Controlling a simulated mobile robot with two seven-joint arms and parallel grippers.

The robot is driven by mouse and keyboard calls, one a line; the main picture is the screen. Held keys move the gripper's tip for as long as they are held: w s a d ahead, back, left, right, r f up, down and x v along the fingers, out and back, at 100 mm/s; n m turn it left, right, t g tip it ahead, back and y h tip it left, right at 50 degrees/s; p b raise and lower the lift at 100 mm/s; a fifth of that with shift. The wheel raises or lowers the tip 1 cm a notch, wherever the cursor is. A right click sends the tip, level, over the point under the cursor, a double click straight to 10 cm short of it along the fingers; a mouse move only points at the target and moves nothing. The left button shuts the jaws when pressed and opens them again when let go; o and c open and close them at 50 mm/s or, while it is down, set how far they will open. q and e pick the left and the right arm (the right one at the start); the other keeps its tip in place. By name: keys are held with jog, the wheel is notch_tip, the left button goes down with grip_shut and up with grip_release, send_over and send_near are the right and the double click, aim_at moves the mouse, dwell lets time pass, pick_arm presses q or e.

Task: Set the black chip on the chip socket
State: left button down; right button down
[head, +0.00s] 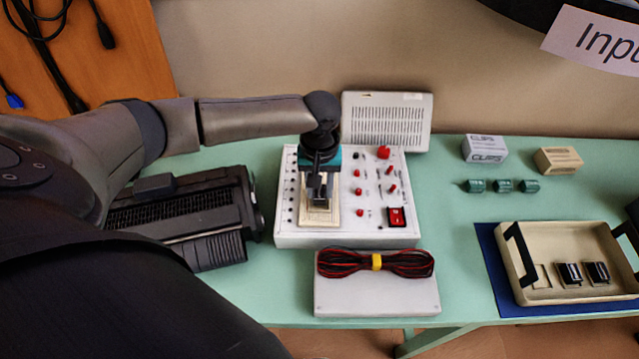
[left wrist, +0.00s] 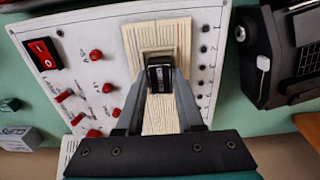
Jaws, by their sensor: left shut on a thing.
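The black chip (left wrist: 161,77) is between the fingers of my left gripper (left wrist: 161,84) in the left wrist view. The gripper is shut on it. The chip is at the chip socket, a beige square frame (left wrist: 159,52) on a cream breadboard strip (left wrist: 134,40) on the white panel. I cannot tell whether the chip touches the socket. In the head view my left gripper (head: 320,192) points down over the cream strip (head: 320,217), and hides most of the chip and socket. My right gripper is not in view.
The white panel (head: 345,238) carries red knobs and a red switch (head: 396,216). A black device (head: 205,240) stands on its left. A cable bundle (head: 350,263) lies on a white box (head: 378,296) in front. A beige tray (head: 555,297) with black chips is at right.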

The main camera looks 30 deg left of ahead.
aim_at(319, 193)
pick_arm(q)
jog(key=shift+f, duration=0.6)
jog(key=c, duration=0.8)
grip_release()
jog(key=shift+r, duration=0.1)
notch_tip(319, 193, up, 11)
jog(key=p, duration=1.3)
jog(key=shift+s, duration=0.1)
